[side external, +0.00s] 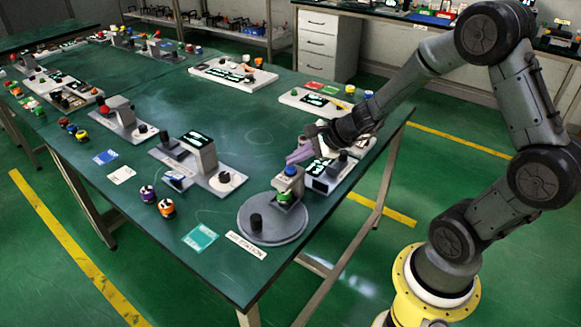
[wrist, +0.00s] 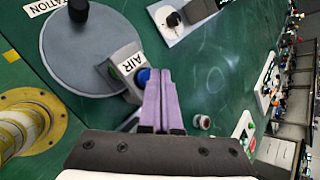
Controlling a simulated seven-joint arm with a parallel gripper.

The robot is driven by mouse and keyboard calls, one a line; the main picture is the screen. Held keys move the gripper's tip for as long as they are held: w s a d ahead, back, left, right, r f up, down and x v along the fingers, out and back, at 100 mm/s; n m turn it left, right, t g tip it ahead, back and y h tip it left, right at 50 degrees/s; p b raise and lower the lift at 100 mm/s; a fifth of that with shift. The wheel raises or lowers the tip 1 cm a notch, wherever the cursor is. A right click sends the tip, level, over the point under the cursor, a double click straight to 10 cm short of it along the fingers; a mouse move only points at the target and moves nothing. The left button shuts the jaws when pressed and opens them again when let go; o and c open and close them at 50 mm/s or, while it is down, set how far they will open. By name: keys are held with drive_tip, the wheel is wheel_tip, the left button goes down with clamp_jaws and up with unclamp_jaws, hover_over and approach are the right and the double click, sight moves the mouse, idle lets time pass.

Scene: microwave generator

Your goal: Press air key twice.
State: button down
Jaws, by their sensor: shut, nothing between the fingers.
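The air key is a blue round cap (side external: 291,171) on top of a small grey block at the rim of the round grey platform. In the wrist view the blue key (wrist: 143,76) shows beside the white AIR label (wrist: 131,63), partly hidden by my fingers. My gripper (side external: 290,160) has purple fingers pressed together with nothing between them. Its tips are just above the blue key in the side view. In the wrist view my gripper (wrist: 160,76) overlaps the key's right edge. I cannot tell whether the tips touch the key.
The round grey platform (side external: 255,232) carries a black knob (side external: 256,222). A grey device with a small display (side external: 320,184) stands close behind the key. Another grey device (side external: 202,150) stands to the left. The table's front edge is close by.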

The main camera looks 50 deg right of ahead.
drive_tip(key=shift+f, duration=0.45)
idle(0.6)
drive_tip(key=shift+r, duration=0.95)
drive_tip(key=shift+r, duration=0.1)
drive_tip(key=shift+r, duration=2.4)
